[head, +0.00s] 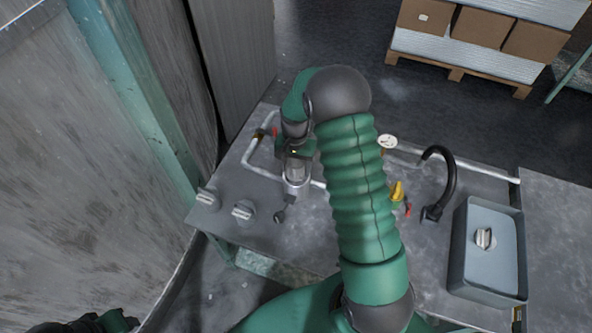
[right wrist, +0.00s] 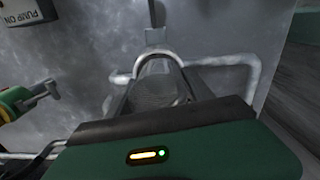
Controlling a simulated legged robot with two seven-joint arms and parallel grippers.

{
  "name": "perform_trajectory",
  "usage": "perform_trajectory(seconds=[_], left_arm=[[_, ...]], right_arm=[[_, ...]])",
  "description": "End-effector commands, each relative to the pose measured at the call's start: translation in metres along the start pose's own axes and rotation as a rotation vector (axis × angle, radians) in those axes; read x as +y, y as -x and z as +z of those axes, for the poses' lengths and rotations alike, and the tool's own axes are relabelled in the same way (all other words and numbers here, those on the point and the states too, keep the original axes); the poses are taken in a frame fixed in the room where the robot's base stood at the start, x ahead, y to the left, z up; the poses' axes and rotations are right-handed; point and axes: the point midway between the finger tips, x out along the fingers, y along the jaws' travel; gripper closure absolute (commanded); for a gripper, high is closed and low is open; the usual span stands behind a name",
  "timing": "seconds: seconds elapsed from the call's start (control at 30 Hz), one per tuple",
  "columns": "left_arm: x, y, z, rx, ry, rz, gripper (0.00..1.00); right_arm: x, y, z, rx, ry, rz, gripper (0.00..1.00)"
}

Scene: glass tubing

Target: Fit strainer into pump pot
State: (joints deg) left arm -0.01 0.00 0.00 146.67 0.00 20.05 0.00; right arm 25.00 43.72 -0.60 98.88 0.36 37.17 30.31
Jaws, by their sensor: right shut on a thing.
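My right gripper (head: 296,165) reaches down from the end of the green arm and is shut on a pale, see-through cylinder, likely the strainer (head: 296,171). In the right wrist view a dark grey meshed body (right wrist: 160,88) shows between the two fingers. The silver pump pot (head: 296,187) is directly below the gripper. Its bright rounded rim (right wrist: 158,54) curves past the fingertips in the right wrist view. I cannot tell how deep the strainer sits in the pot. A dark piece at the bottom left edge may be my left gripper (head: 92,322); its jaws cannot be made out.
White piping (head: 251,150) runs along the bench back. A yellow valve (head: 397,191), gauge (head: 387,142) and black faucet (head: 440,178) stand right of my arm. A grey tray (head: 488,290) holds another knob.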

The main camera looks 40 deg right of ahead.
Motion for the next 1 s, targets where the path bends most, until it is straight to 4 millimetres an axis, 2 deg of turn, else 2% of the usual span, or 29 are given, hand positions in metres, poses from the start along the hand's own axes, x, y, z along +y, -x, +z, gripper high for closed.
perform_trajectory(seconds=[0.07,0.1,0.27,0.3,0.43,1.0], left_arm=[[-0.0002,-0.0027,0.0007,0.0,0.001,0.0,0.54],[-0.0002,-0.0026,0.0007,0.0,0.001,0.0,0.54],[-0.0001,-0.0022,0.0006,0.0,0.0,0.0,0.54],[-0.0001,-0.0023,0.0006,0.0,0.0,0.0,0.54],[0.0,-0.0024,0.0006,0.0,0.0,0.0,0.54],[-0.0001,-0.0016,0.0005,0.0,0.0,0.0,0.54]], right_arm=[[0.0017,-0.0161,-0.0004,-0.004,-0.001,0.001,0.85],[0.002,-0.0189,-0.0016,-0.003,-0.001,-0.001,0.92],[0.0025,-0.0199,-0.0031,-0.004,-0.002,-0.002,0.92],[0.0028,-0.0205,-0.0032,-0.004,-0.002,-0.001,0.35],[0.0023,-0.0201,-0.0027,-0.004,-0.002,-0.001,0.18],[0.0021,-0.016,-0.002,-0.002,-0.001,-0.002,0.18]])
